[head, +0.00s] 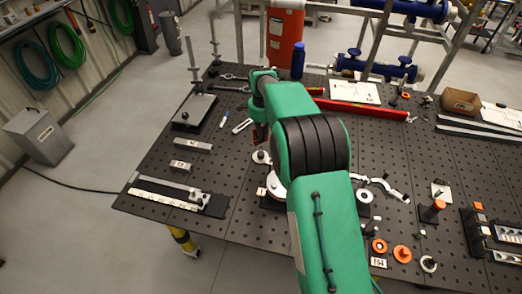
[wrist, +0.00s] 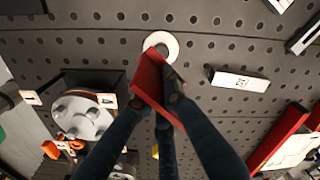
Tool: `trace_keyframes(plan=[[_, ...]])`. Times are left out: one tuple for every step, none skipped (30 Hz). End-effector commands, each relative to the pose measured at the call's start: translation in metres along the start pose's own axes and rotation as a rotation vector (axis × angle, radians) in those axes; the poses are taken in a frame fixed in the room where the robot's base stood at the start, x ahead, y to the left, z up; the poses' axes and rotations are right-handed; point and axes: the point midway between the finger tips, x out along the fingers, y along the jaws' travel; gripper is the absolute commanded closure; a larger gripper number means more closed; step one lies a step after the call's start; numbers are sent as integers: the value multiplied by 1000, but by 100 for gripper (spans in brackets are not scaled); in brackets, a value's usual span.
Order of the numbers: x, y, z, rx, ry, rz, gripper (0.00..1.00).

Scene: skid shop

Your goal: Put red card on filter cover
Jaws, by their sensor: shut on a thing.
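My gripper (wrist: 172,88) is shut on the red card (wrist: 150,82), which is tilted between the dark fingertips in the wrist view. The card is held above the perforated table, close to a white ring-shaped disc (wrist: 161,41) that it partly overlaps in the picture. A round silver cover with bolt heads (wrist: 82,118), likely the filter cover, lies to the left of my gripper, apart from the card. In the head view, my green arm hides much of the gripper and part of the round silver piece (head: 275,186).
The perforated table (head: 150,160) carries small labelled blocks (head: 193,146), a rail (head: 165,194), a red bar (head: 362,109) and orange rings (head: 402,253). A labelled block (wrist: 240,79) lies right of my gripper. Bare table shows between parts at the left.

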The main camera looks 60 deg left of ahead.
Motion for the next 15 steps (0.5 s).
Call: trace_keyframes(plan=[[10,1,0,0,-2,4,100],[14,1,0,0,-2,4,100],[20,1,0,0,-1,3,100],[24,1,0,0,-1,3,100],[28,1,0,0,-1,3,100],[33,1,0,0,-1,3,100],[36,1,0,0,-1,3,100],[38,1,0,0,-1,2,100],[41,0,0,0,0,0,100],[42,0,0,0,0,0,100],[43,0,0,0,0,0,100],[44,0,0,0,0,0,100],[44,0,0,0,0,0,100],[44,0,0,0,0,0,100],[44,0,0,0,0,0,100]])
